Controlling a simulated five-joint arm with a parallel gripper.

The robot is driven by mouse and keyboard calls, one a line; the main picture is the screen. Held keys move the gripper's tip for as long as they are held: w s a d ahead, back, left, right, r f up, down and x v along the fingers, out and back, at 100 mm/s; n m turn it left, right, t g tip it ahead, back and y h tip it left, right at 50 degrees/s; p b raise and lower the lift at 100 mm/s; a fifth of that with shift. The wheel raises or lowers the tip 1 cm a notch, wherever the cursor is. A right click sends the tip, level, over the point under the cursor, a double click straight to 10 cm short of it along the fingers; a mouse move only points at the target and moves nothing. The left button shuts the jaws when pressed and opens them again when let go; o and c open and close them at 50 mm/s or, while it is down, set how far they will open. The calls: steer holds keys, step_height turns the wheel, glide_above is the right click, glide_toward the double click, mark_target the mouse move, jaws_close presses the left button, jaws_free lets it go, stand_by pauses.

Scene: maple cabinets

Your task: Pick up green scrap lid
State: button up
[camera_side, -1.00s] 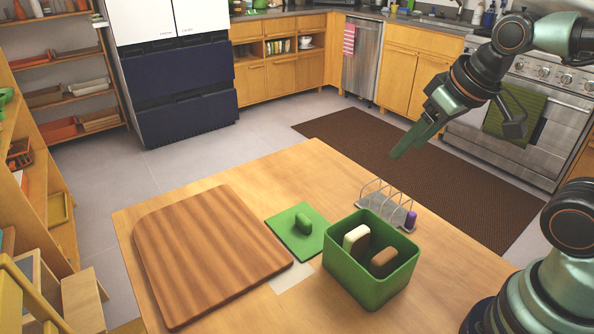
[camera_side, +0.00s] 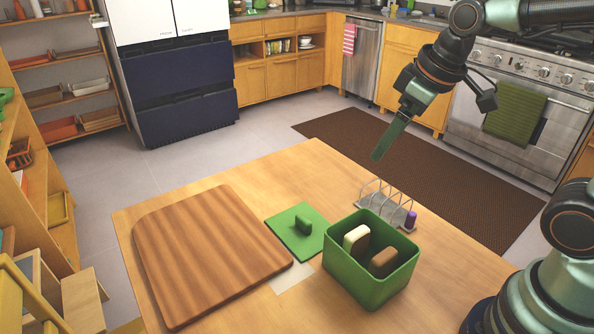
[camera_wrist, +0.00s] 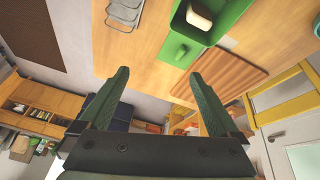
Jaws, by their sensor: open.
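The green scrap lid (camera_side: 296,233) is a flat square with an upright knob on top. It lies on the table between the cutting board and the green bin, and it also shows in the wrist view (camera_wrist: 172,55). The open green bin (camera_side: 370,278) stands to its right, holding a cream block (camera_side: 356,239) and a brown block (camera_side: 384,262). My gripper (camera_side: 379,154) is in the air above the table's far edge, up and to the right of the lid. In the wrist view its two fingers are spread apart with nothing between them.
A ribbed wooden cutting board (camera_side: 205,250) lies left of the lid. A metal rack (camera_side: 385,202) with a purple item (camera_side: 410,220) stands behind the bin. A pale patch (camera_side: 295,282) marks the table in front of the lid. The far table area is clear.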

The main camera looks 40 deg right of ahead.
steer(key=w+a+f+n+g, duration=0.2)
steer(key=w+a+f+n, duration=0.2)
steer(key=w+n, duration=0.3)
steer(key=n+g, duration=0.2)
steer(key=n, duration=0.5)
glide_above(304, 218)
step_height(304, 218, down, 15)
steer(key=shift+s+f, duration=0.1)
steer(key=shift+s, duration=0.05)
steer(key=shift+w+f, duration=0.2)
steer(key=shift+f, duration=2.45)
steer(key=c, duration=1.5)
